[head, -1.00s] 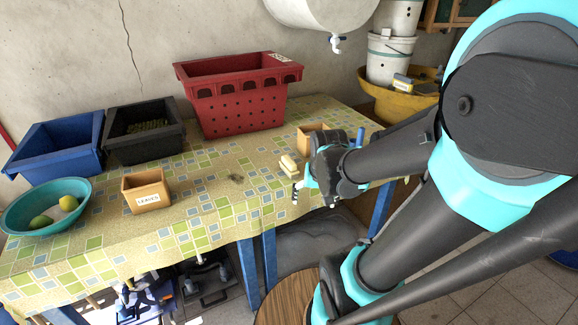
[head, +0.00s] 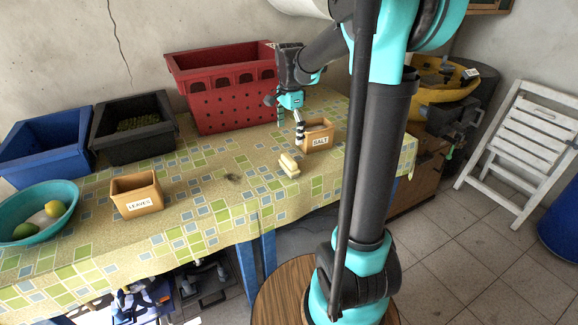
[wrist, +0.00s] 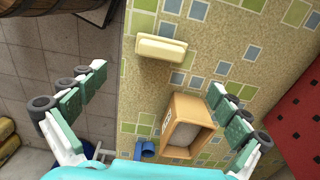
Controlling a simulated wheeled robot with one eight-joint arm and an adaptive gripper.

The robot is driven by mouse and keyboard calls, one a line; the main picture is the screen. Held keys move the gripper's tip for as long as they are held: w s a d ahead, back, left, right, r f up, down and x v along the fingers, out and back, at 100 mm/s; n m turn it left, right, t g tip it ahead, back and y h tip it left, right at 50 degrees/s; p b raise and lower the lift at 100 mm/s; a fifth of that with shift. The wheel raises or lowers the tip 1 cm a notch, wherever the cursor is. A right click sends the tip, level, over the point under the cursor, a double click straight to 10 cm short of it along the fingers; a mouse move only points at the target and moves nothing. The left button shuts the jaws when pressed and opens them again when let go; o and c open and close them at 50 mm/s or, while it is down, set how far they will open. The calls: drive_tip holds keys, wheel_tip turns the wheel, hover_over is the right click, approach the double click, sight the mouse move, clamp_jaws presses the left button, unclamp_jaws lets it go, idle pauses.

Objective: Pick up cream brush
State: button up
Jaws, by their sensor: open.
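The cream brush (head: 290,166) lies on the patterned tablecloth, in front of and to the left of the wooden SALT box. In the wrist view the cream brush (wrist: 160,48) shows whole as a pale oblong block, near the table edge. My gripper (head: 290,128) hangs above the table behind the brush, close to the SALT box.
The SALT box (head: 327,140) stands beside my gripper; a blue object (wrist: 147,150) is near it. A red crate (head: 215,66) stands behind on the left. The LEAVES box (head: 139,204), black crate (head: 103,142) and teal bowl (head: 66,190) are farther left. Bare cloth surrounds the brush.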

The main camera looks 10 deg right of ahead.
sight(289, 158)
wheel_tip(289, 158, down, 12)
drive_tip(key=shift+w+a+r, duration=0.1)
drive_tip(key=shift+r, duration=0.05)
idle(0.4)
drive_tip(key=c, duration=1.3)
drive_tip(key=shift+c, duration=0.6)
drive_tip(key=shift+r, duration=0.2)
wheel_tip(289, 158, up, 20)
drive_tip(key=shift+f, duration=0.15)
